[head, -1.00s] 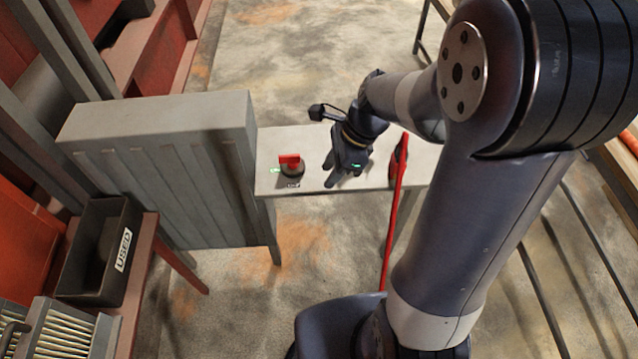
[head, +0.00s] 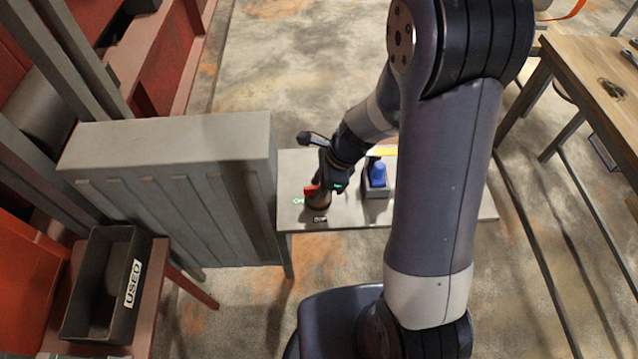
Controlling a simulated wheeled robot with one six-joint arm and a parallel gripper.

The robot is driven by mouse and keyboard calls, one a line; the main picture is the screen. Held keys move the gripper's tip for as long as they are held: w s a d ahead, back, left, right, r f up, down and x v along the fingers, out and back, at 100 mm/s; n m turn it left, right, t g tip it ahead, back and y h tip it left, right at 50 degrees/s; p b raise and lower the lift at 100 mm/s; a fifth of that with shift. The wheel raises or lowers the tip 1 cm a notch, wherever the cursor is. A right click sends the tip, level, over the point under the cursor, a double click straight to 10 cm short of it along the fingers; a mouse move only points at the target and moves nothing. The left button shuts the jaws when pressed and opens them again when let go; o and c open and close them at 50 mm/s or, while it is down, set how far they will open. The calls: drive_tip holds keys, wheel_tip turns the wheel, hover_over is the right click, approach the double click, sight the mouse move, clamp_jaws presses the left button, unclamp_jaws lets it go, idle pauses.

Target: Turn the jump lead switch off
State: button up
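The jump lead switch is a red handle (head: 310,190) on a dark round base (head: 319,201), set on a pale narrow table (head: 436,205). A green-lit "ON" mark (head: 298,201) is left of the base, and an "OFF" label (head: 320,219) is at its near side. My gripper (head: 322,188) is pointed down at the switch and covers the right part of the red handle. I cannot tell whether the fingers touch or grip it, as they overlap and are small and dark.
A large grey ribbed block (head: 170,190) is close on the left. A bin marked "USED" (head: 106,290) is lower left. A wooden workbench (head: 590,85) is at right.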

clamp_jaws()
idle(0.4)
drive_tip(key=shift+n, duration=0.4)
drive_tip(key=n+g, duration=0.1)
drive_tip(key=n, duration=0.2)
drive_tip(key=shift+n+g, duration=0.4)
drive_tip(key=n+g+h, duration=0.1)
drive_tip(key=n, duration=0.3)
drive_tip(key=shift+n, duration=0.3)
drive_tip(key=n, duration=0.2)
drive_tip(key=n+g+h, duration=0.1)
drive_tip(key=n, duration=0.1)
drive_tip(key=shift+w+h+b, duration=0.1)
drive_tip(key=shift+h+b, duration=0.2)
drive_tip(key=n, duration=0.2)
drive_tip(key=n+h, duration=0.1)
drive_tip(key=n, duration=0.1)
drive_tip(key=shift+n+g+h, duration=0.3)
drive_tip(key=shift+g, duration=0.1)
